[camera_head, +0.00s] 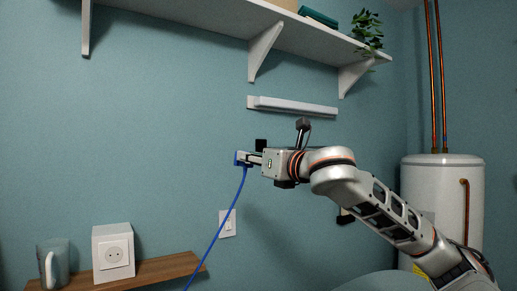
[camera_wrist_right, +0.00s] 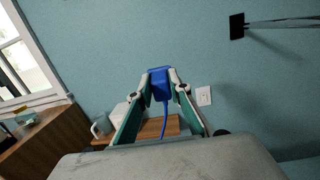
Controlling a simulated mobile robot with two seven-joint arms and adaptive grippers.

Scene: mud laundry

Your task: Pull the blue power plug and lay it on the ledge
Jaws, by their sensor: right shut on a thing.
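The blue power plug (camera_head: 241,159) is held in the air in front of the teal wall, and its blue cord hangs down toward the ledge. My right gripper (camera_head: 250,159) is shut on the plug. In the right wrist view the plug (camera_wrist_right: 159,84) sits between the two fingertips (camera_wrist_right: 160,82), with the cord running down below it. The wooden ledge (camera_head: 170,267) is at the lower left, below the plug. A white socket box (camera_head: 113,252) stands on the ledge and its socket face is empty. My left gripper is not in view.
A glass mug (camera_head: 53,264) stands on the ledge left of the box. A wall switch (camera_head: 227,223) is right of the ledge. A white shelf (camera_head: 215,18) with a plant (camera_head: 368,28) is above. The ledge's right part is clear. A white tank (camera_head: 442,195) stands right.

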